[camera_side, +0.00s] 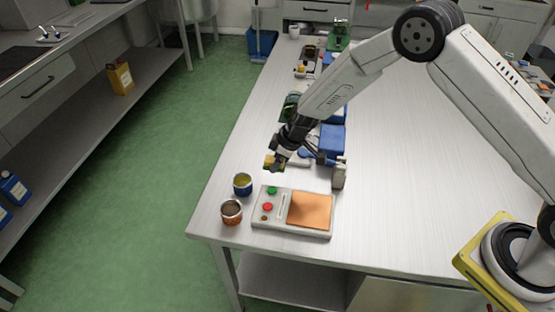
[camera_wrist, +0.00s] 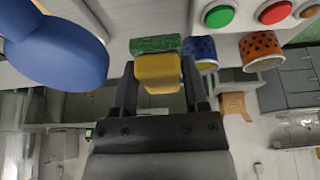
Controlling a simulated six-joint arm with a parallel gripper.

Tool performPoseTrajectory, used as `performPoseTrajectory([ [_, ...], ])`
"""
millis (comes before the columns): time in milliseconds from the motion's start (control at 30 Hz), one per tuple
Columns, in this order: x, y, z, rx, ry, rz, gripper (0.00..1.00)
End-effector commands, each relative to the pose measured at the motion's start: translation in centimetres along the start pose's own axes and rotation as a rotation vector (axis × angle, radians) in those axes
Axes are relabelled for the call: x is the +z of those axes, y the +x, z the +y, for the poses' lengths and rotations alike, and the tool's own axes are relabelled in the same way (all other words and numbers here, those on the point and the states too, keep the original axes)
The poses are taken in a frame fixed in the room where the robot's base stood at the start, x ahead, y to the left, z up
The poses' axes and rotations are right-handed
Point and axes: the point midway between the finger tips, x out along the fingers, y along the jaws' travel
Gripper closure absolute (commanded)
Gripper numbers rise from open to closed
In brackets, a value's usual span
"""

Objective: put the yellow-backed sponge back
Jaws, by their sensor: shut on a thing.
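The yellow-backed sponge (camera_wrist: 158,70) is between my gripper's two dark fingers (camera_wrist: 160,88) in the wrist view, with its yellow part towards the palm and its green layer on the far side. My gripper (camera_side: 275,163) is shut on it. In the side view the sponge shows as a small yellow patch (camera_side: 269,160), partly hidden by the gripper. It is held near the left edge of the white table, behind the two cups. I cannot tell its exact height above the table.
A blue cup (camera_side: 243,184) and a spotted orange cup (camera_side: 231,212) stand at the table's left edge. A button panel (camera_side: 262,224) with an orange pad (camera_side: 310,210) lies beside them. Blue boxes (camera_side: 333,142) stand behind the gripper. The table's right part is clear.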

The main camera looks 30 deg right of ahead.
Motion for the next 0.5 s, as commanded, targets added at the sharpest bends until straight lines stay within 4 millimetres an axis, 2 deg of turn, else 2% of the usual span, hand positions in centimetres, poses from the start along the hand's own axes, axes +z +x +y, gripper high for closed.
performPoseTrajectory([
  [200, -0.4, 2.0, 0.7, -0.001, 0.000, 0.000, 0.98],
  [500, -0.6, 2.5, 1.0, 0.000, 0.000, 0.000, 0.98],
])
